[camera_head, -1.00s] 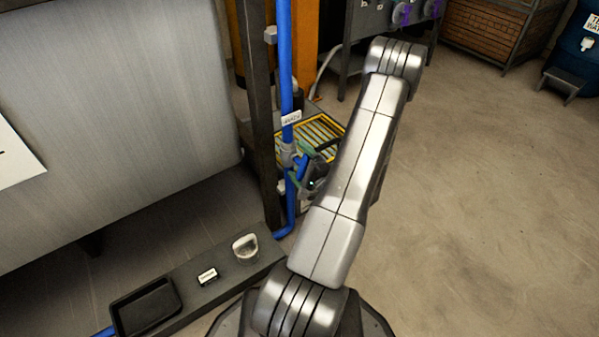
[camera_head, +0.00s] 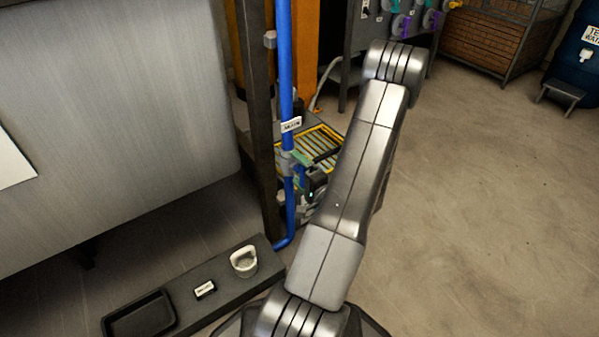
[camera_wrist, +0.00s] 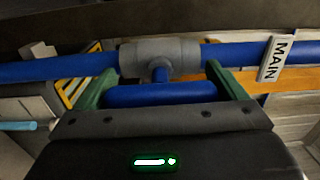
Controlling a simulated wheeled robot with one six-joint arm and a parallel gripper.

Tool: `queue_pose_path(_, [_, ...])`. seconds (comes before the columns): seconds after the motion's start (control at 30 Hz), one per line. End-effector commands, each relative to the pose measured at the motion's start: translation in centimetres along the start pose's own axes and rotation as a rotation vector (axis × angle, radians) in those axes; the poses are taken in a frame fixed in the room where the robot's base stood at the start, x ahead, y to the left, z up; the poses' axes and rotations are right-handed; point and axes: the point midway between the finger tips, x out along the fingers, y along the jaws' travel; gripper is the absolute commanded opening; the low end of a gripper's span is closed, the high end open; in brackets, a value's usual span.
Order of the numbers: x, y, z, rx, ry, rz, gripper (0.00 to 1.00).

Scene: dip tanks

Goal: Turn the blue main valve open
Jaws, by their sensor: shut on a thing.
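The blue main valve shows in the wrist view as a grey body (camera_wrist: 160,56) on a blue pipe, with a short stem and a blue bar handle (camera_wrist: 160,95). The handle lies about parallel to the pipe there. My gripper (camera_wrist: 162,88) has one green finger at each end of the handle and is shut on it. In the head view my gripper (camera_head: 306,172) is at the vertical blue pipe (camera_head: 285,60), just below the white label; the handle is mostly hidden there by the gripper and my arm.
A white MAIN label (camera_wrist: 276,58) sits on the pipe beside the valve. A dark post (camera_head: 262,120) and a large grey tank (camera_head: 110,100) stand left of the pipe. A yellow-edged grate (camera_head: 318,140) lies behind. A low ledge (camera_head: 225,287) holds a tray and a white cup.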

Motion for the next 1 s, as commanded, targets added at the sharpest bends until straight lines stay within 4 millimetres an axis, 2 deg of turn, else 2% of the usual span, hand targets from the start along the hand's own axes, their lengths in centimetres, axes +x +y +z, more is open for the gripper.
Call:
queue_pose_path(0.13, [0.0,0.1,0.1,-0.003,-0.002,0.002,0.68])
queue_pose_path(0.17, [0.0,0.1,0.1,-0.003,-0.002,0.002,0.93])
queue_pose_path(0.2, [0.0,0.1,0.1,-0.003,-0.002,0.002,1.0])
queue_pose_path(0.43, [-0.1,0.1,0.0,-0.001,-0.001,0.001,1.0])
queue_pose_path(0.57, [-0.8,0.0,0.0,0.0,0.0,0.001,1.0])
queue_pose_path(0.67, [-2.1,-0.1,-0.1,0.0,0.003,0.002,1.0])
queue_pose_path(1.0, [-8.3,-0.1,-0.1,0.002,0.004,0.001,1.0])
